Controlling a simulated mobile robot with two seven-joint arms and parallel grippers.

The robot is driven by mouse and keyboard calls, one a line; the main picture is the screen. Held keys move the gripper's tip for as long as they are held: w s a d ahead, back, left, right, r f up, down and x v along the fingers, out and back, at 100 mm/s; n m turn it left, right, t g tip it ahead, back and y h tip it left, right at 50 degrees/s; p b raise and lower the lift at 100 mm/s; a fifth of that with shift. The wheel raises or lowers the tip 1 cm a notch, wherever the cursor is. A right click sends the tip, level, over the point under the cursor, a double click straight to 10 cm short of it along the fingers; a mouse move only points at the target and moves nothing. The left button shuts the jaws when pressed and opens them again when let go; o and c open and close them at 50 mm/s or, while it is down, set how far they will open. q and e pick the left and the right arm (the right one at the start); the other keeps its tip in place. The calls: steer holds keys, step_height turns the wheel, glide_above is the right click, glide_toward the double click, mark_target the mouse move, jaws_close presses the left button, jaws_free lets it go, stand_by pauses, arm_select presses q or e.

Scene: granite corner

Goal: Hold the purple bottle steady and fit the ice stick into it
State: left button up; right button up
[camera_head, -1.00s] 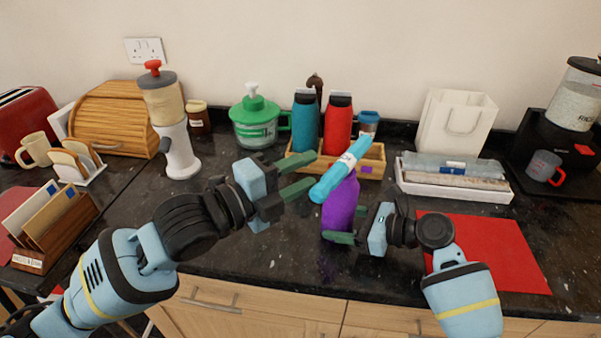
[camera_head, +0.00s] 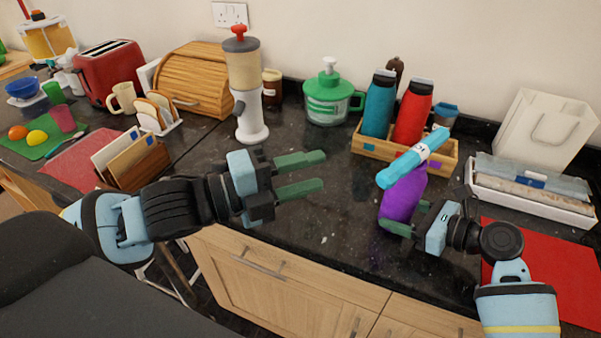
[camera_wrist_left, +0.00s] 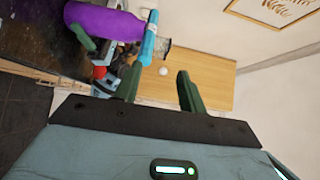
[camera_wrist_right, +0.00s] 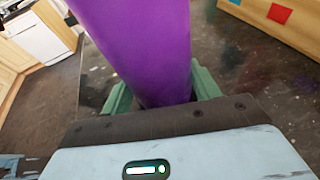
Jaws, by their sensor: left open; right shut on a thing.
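The purple bottle (camera_head: 402,196) stands over the dark counter near its front edge, leaning a little in the head view. My right gripper (camera_head: 408,216) is shut on its body; the bottle fills the space between the fingers in the right wrist view (camera_wrist_right: 145,45). The ice stick (camera_head: 413,158), a cyan tube with a white label, lies slanted across the bottle's top. It also crosses the bottle's end in the left wrist view (camera_wrist_left: 149,40). I cannot tell whether any of it is inside the bottle. My left gripper (camera_head: 322,171) is open and empty, left of the stick and apart from it.
A wooden tray (camera_head: 446,163) with teal and red bottles stands behind the purple bottle. A green-lidded container (camera_head: 328,100) and a white dispenser (camera_head: 250,115) stand farther left. A red mat (camera_head: 560,270) lies right. The counter between my grippers is clear.

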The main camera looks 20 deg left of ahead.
arm_select(q)
steer(key=shift+s+a, duration=0.25)
steer(key=shift+s, duration=0.05)
